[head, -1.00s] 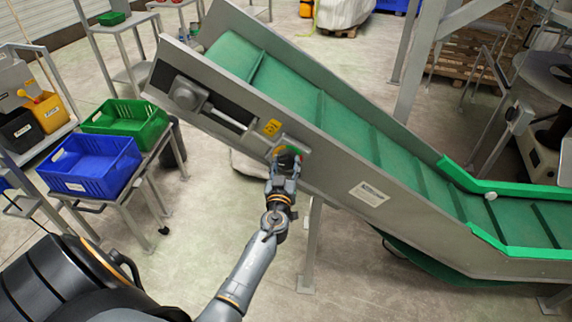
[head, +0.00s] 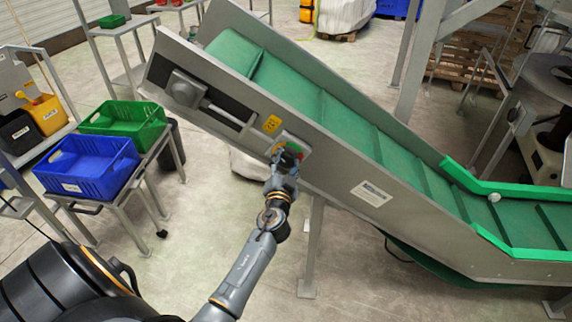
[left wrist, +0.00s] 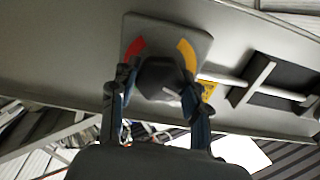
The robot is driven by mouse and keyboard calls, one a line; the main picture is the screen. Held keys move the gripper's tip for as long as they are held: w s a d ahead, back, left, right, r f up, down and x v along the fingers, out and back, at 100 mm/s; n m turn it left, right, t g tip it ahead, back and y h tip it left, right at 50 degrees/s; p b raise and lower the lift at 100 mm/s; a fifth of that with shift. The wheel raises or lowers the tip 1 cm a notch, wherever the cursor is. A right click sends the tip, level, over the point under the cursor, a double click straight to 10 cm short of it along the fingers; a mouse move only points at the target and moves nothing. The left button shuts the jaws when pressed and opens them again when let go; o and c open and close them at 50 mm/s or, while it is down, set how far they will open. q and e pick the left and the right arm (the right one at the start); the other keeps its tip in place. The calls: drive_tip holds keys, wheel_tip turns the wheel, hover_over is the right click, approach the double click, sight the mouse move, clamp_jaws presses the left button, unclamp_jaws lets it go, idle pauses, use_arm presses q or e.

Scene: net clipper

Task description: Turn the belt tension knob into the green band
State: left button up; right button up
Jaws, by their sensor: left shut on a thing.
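The belt tension knob (left wrist: 160,78) is a dark round knob on a grey plate (left wrist: 140,22) on the conveyor's side. My left gripper (left wrist: 160,97) is shut on it, one finger on each side. A pale mark shows on the knob's lower right in the left wrist view. There the red band (left wrist: 135,48) lies left and the yellow band (left wrist: 187,55) right; no green shows. In the head view the green band (head: 293,146) shows at the top of the dial, above my left gripper (head: 285,160), which hides most of the knob. My right gripper is not in view.
The inclined conveyor (head: 335,165) with a green belt crosses the scene. A yellow label (head: 272,123) is beside the dial plate. A blue crate (head: 88,170) and a green crate (head: 125,120) stand on a stand at left. Open floor lies below the conveyor.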

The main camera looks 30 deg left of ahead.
use_arm(q)
drive_tip(key=m, duration=0.3)
drive_tip(key=shift+f+m, duration=0.1)
drive_tip(key=shift+m, duration=0.3)
drive_tip(key=m, duration=0.3)
drive_tip(key=shift+m, duration=0.3)
drive_tip(key=m, duration=0.6)
drive_tip(key=shift+m, duration=0.3)
drive_tip(key=o, duration=1.2)
drive_tip(key=shift+c, duration=0.2)
drive_tip(key=v, duration=1.2)
